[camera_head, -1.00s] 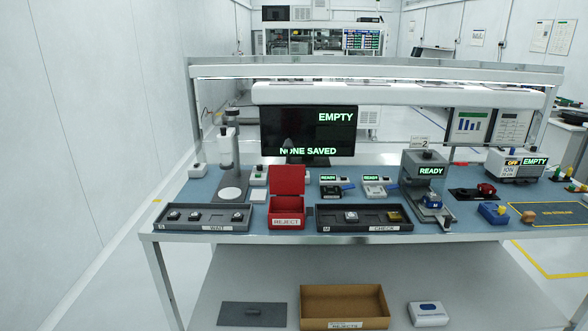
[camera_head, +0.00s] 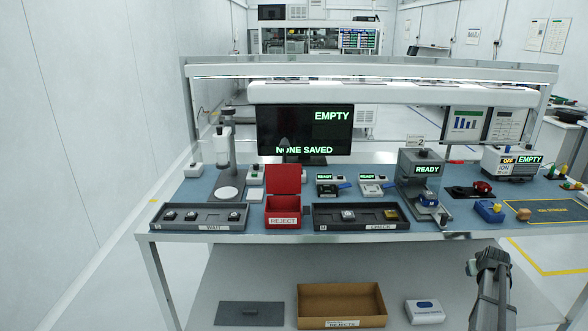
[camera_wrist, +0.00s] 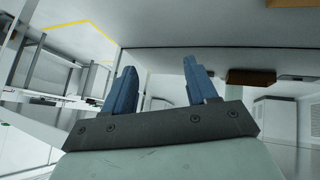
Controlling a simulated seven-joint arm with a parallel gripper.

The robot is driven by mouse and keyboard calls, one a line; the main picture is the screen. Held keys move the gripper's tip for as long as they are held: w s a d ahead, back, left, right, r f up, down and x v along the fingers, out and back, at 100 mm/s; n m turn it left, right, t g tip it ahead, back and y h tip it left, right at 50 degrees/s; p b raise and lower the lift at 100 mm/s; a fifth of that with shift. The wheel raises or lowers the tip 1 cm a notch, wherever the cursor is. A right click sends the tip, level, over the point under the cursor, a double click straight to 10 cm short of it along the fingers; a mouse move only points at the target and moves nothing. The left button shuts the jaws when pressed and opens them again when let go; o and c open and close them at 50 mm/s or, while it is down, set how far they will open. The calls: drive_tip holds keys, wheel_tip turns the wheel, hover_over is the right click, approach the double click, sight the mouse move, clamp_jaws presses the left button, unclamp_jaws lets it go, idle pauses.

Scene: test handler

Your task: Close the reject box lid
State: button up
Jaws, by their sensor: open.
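The red reject box (camera_head: 283,213) stands on the blue bench top, left of centre in the head view, with a white REJECT label on its front. Its red lid (camera_head: 284,179) is open and stands upright at the back of the box. My gripper (camera_wrist: 159,66) shows in the wrist view with two blue fingers spread apart and nothing between them. The box does not show clearly in the wrist view. In the head view part of my arm rises at the lower right, in front of the bench and well away from the box; the fingers cannot be made out there.
The WAIT tray (camera_head: 199,217) is close to the left of the box and the CHECK tray (camera_head: 361,217) close to its right. A monitor (camera_head: 304,130) stands behind. A tall stand (camera_head: 225,150) is at back left. A cardboard bin (camera_head: 341,304) sits on the lower shelf.

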drive_tip(key=d+r+t+h, duration=0.1)
drive_tip(key=d+r, duration=0.4)
drive_tip(key=r, duration=0.4)
drive_tip(key=w+d+r+t+h, duration=0.1)
drive_tip(key=d+r, duration=0.5)
drive_tip(key=r, duration=0.4)
drive_tip(key=d+r+t+h, duration=0.1)
drive_tip(key=d+r, duration=0.4)
drive_tip(key=r, duration=0.4)
drive_tip(key=w+a+r+n+y, duration=0.2)
drive_tip(key=w+a+y, duration=0.3)
drive_tip(key=a, duration=0.6)
drive_tip(key=w+a+r+n+t+y, duration=0.1)
drive_tip(key=w+a+r+n+y, duration=0.15)
drive_tip(key=w+a, duration=0.7)
drive_tip(key=w+a+r+n+y, duration=0.25)
drive_tip(key=a+y, duration=0.25)
drive_tip(key=a, duration=0.9)
drive_tip(key=n+g+y, duration=1.1)
drive_tip(key=n+y, duration=0.1)
drive_tip(key=y, duration=0.1)
approach(290, 167)
drive_tip(key=shift+h, duration=0.25)
drive_tip(key=a, duration=0.3)
drive_tip(key=w+a, duration=0.1)
drive_tip(key=a, duration=0.2)
drive_tip(key=w+a, duration=0.1)
drive_tip(key=a, duration=0.3)
drive_tip(key=shift+f, duration=0.2)
drive_tip(key=shift+c, duration=0.3)
